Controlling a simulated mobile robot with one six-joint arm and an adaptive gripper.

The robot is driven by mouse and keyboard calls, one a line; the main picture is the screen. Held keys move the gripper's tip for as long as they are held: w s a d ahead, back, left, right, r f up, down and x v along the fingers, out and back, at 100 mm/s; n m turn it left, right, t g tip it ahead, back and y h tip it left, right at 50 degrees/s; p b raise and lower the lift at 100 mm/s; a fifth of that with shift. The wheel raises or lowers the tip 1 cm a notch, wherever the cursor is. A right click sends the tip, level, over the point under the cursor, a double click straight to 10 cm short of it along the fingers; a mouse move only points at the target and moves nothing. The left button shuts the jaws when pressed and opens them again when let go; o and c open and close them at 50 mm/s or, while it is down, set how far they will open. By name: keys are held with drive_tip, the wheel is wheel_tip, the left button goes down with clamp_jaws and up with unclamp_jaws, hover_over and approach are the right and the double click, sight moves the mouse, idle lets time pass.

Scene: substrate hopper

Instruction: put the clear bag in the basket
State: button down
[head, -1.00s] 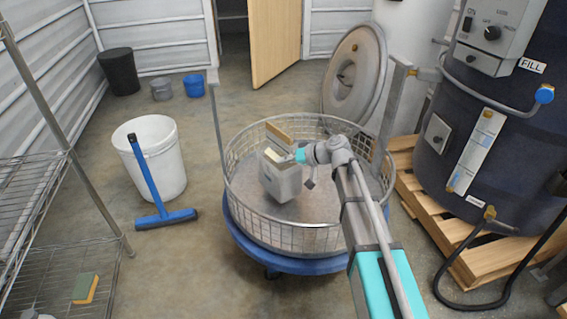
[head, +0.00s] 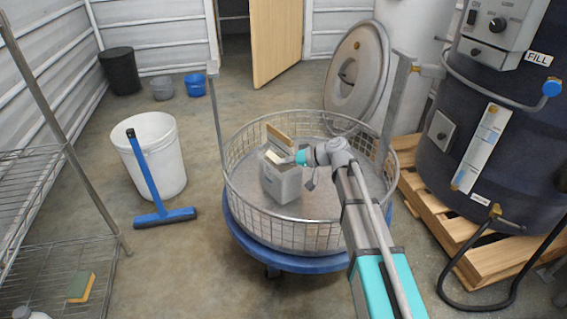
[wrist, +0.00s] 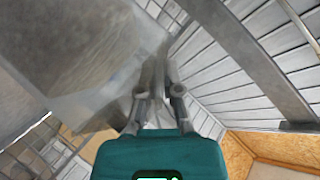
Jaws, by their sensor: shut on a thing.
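The clear bag (head: 281,184) looks like a greyish, see-through block with a pale top. It is inside the round wire basket (head: 300,236), left of centre, nearly upright. Its base looks at or close to the basket floor; I cannot tell if it touches. My gripper (head: 288,159) reaches in from the right and is shut on the bag's upper part. In the wrist view, the bag (wrist: 75,60) fills the upper left, and my gripper's fingers (wrist: 155,85) are closed together at its edge. The fingers partly hide the gripped spot.
The basket stands on a blue wheeled base (head: 285,262). A tan piece (head: 278,134) shows behind the bag. A white bucket (head: 160,165) and blue squeegee (head: 150,185) stand left. A dark drum (head: 475,130) on a wooden pallet (head: 485,262) is right; a round lid (head: 352,80) is behind.

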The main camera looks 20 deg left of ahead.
drive_tip(key=shift+f, duration=0.25)
drive_tip(key=c, duration=0.8)
unclamp_jaws()
drive_tip(key=shift+d, duration=0.1)
drive_tip(key=p+v, duration=0.4)
drive_tip(key=v, duration=0.8)
drive_tip(key=shift+p, duration=0.4)
